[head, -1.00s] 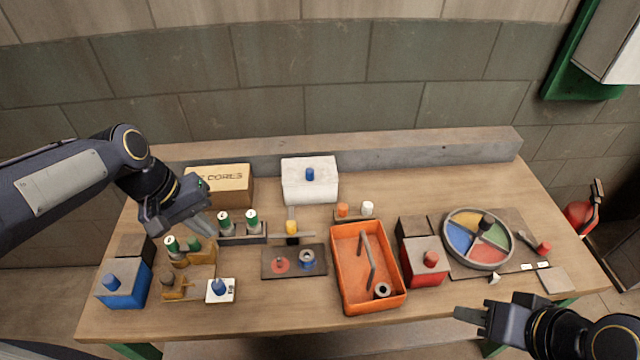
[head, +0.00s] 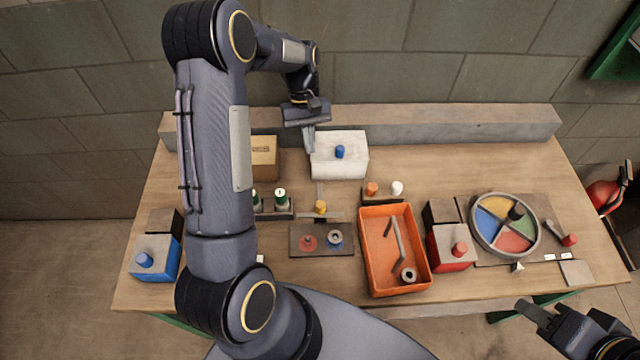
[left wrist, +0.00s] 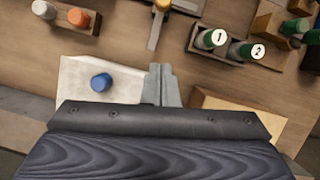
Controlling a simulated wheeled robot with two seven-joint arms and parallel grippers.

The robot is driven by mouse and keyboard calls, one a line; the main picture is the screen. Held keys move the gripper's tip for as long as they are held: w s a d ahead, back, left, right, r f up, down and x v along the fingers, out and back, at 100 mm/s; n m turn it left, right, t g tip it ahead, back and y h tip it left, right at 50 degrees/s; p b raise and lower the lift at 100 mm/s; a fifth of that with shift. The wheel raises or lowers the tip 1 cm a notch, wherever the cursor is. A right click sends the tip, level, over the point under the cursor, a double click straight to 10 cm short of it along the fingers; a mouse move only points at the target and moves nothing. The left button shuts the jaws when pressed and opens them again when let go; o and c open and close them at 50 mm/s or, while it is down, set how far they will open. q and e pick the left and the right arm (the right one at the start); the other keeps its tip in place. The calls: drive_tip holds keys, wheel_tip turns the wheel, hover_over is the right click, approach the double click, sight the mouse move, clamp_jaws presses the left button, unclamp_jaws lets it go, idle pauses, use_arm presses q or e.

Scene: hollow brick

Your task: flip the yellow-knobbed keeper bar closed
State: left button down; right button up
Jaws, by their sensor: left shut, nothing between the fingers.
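The keeper bar's yellow knob (head: 320,207) shows in the head view between the white block and the dark plate. A thin pale strip runs back from the knob toward the white block, and a grey strip lies crosswise by it. In the left wrist view the yellow knob (left wrist: 162,5) is at the top edge, partly cut off, with the pale bar below it. My left gripper (head: 309,140) is shut and empty, beside the left end of the white block and behind the knob; its fingertips (left wrist: 160,72) point toward the bar in the left wrist view. My right gripper (head: 530,310) is off the table's front right; its jaw opening is unclear.
The white block (head: 340,165) with a blue knob stands close to my left fingers. A cardboard box (head: 264,158) is on their other side. Green-capped cylinders (head: 280,194), an orange tray (head: 375,280) and a dark plate (head: 310,250) surround the knob. My left arm hides the table's left part.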

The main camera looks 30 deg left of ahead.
sight(320, 197)
use_arm(q)
drive_tip(key=shift+f, duration=0.1)
